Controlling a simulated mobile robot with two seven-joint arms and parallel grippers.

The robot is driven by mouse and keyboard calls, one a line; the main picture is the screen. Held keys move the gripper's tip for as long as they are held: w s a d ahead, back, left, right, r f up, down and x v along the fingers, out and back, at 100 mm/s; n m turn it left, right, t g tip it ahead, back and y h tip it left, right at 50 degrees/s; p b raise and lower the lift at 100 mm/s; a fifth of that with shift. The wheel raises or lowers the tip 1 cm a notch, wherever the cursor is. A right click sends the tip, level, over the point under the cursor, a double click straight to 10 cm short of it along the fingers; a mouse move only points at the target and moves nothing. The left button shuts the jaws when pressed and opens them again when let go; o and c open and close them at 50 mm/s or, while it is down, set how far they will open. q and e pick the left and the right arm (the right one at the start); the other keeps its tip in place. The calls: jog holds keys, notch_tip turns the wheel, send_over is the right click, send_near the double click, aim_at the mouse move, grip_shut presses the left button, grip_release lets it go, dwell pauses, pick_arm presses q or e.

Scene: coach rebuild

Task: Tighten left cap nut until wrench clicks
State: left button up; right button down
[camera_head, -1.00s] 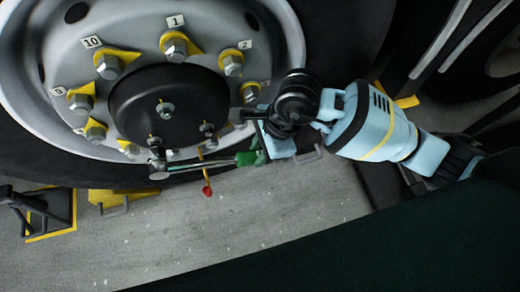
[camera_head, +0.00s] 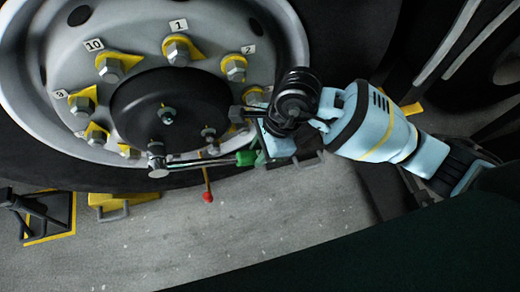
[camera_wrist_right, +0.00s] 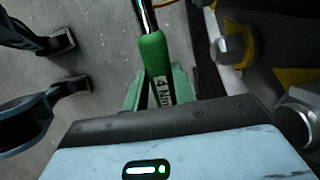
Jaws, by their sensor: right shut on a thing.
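My right gripper (camera_head: 264,152) is shut on the green handle. In the right wrist view the handle (camera_wrist_right: 153,52) carries a "4 Nm" label and stands between the green fingers (camera_wrist_right: 158,88). My left gripper is not in view.
Large wheel nuts with yellow pointers and number tags (camera_head: 178,25) ring the hub on the grey rim (camera_head: 52,55). A red-tipped pointer (camera_head: 208,197) hangs below the wrench. A yellow chock (camera_head: 115,203) and a black stand (camera_head: 42,217) are on the floor at left.

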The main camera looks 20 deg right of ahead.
jog(key=shift+w, duration=0.2)
jog(key=shift+f, duration=0.1)
dwell(0.4)
jog(key=shift+a+f+y+b, duration=0.3)
jog(key=shift+f+y+b, duration=0.2)
jog(key=shift+f+b, duration=0.4)
jog(key=shift+f+b, duration=0.35)
jog(key=shift+b, duration=0.2)
jog(key=shift+a+f+y+b, duration=0.3)
jog(key=shift+f+y+b, duration=0.15)
jog(key=shift+y+b, duration=0.2)
jog(key=shift+f, duration=0.1)
